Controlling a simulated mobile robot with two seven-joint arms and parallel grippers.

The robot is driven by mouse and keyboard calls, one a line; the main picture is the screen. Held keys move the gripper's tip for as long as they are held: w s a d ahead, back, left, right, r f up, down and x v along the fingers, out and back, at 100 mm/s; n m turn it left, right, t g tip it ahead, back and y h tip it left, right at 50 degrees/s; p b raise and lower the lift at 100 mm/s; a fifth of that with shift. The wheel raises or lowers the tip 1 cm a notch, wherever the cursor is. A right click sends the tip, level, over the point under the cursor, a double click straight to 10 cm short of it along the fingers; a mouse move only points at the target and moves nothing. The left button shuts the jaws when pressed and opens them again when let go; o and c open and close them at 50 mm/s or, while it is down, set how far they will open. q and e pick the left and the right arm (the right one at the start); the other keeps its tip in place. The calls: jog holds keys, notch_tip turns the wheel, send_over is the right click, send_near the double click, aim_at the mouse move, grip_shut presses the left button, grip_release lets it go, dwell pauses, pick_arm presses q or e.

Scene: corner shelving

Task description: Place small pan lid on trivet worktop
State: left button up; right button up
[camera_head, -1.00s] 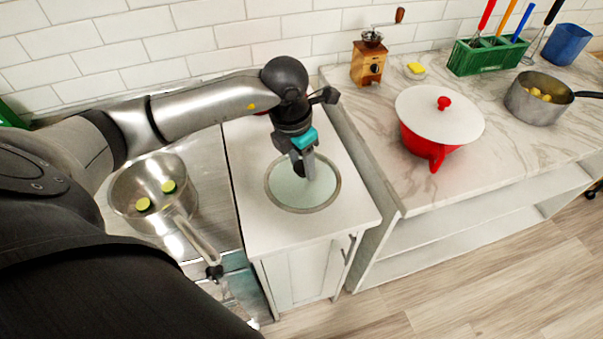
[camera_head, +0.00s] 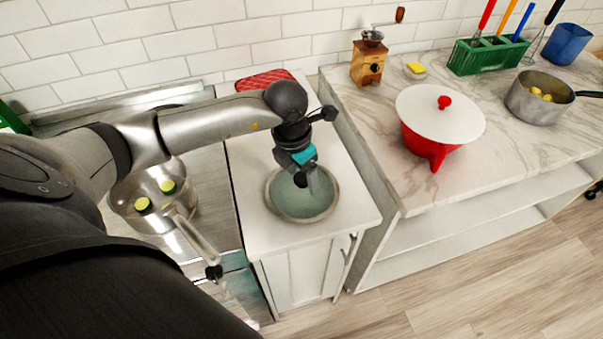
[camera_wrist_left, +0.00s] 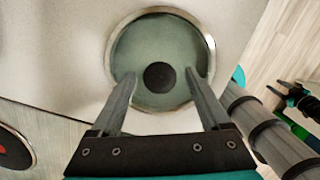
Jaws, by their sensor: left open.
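The small pan lid (camera_head: 290,205) is round glass with a metal rim and lies on the white worktop (camera_head: 268,228). In the left wrist view the lid (camera_wrist_left: 140,40) shows its dark round knob (camera_wrist_left: 159,77). My left gripper (camera_head: 306,181) is over the lid, open, and in the left wrist view its fingers (camera_wrist_left: 160,80) appear on either side of the knob. I cannot tell whether they touch it. The red trivet (camera_head: 265,79) lies at the back of the worktop, partly behind my left arm. What seems to be my right gripper (camera_wrist_left: 301,96) shows small at the right edge of the left wrist view.
A steel pan (camera_head: 125,200) with green slices stands left, its handle toward the front. On the marble counter (camera_head: 500,135) right are a red pot (camera_head: 425,145) with a white lid, a wooden grinder (camera_head: 368,64), a saucepan (camera_head: 532,108) and a green rack (camera_head: 490,58).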

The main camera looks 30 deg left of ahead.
aim_at(296, 189)
pick_arm(q)
notch_tip(296, 189, up, 12)
jog(key=s, duration=0.1)
jog(key=shift+s+a, duration=0.25)
jog(key=shift+s, duration=0.1)
jog(key=shift+r, duration=0.1)
